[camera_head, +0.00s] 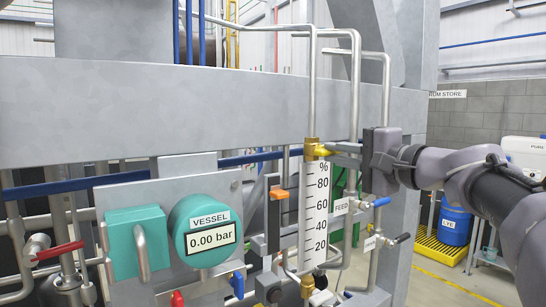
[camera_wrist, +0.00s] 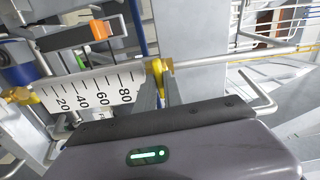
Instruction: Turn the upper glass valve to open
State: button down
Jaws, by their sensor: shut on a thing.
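The sight glass has a white percent scale (camera_head: 314,215) that stands upright in the head view; it also shows in the wrist view (camera_wrist: 90,90), lying across the left half. The upper glass valve (camera_head: 311,149) is brass-yellow and sits at the top of the scale, under a steel pipe. Its yellow handle (camera_wrist: 157,70) shows in the wrist view between my fingers. My gripper (camera_head: 335,152) reaches it from the right and is shut on the handle; it fills the lower middle of the wrist view (camera_wrist: 162,85). The fingers partly hide the handle.
The lower glass valve (camera_head: 307,284) is at the foot of the scale. An orange-handled part (camera_head: 279,194) stands close left of the scale. A vessel display (camera_head: 211,239) reads 0.00 bar.

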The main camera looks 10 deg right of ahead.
jog(key=shift+f+n+b, duration=0.15)
jog(key=shift+n+b, duration=0.75)
jog(key=shift+b, duration=0.35)
jog(key=shift+n+b, duration=0.8)
jog(key=shift+b, duration=0.2)
jog(key=shift+n, duration=0.3)
jog(key=shift+b, duration=0.3)
